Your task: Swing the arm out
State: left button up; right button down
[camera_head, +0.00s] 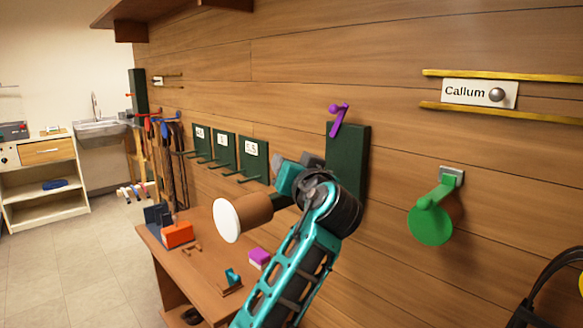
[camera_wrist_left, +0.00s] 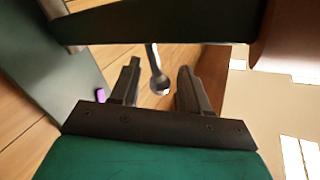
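A dark green board (camera_head: 358,150) is on the wood wall, with a purple lever (camera_head: 338,118) at its top. A brown roll with a white end (camera_head: 250,213) sticks out beside it; the joint between them is hidden behind my left arm. In the left wrist view a dark green bar (camera_wrist_left: 170,22) runs across the top to the brown roll (camera_wrist_left: 287,40). My left gripper (camera_wrist_left: 157,78) is open below the bar. A metal rod with a rounded end (camera_wrist_left: 157,72) shows between its fingers; I cannot tell whether they touch it. My right gripper is not in view.
A green round-ended holder (camera_head: 432,222) and a "Callum" sign (camera_head: 465,93) are on the wall to the right. Numbered green hook boards (camera_head: 223,152) are to the left.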

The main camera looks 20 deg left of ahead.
pick_arm(q)
jog(key=b+v, duration=0.1)
jog(key=v, duration=1.2)
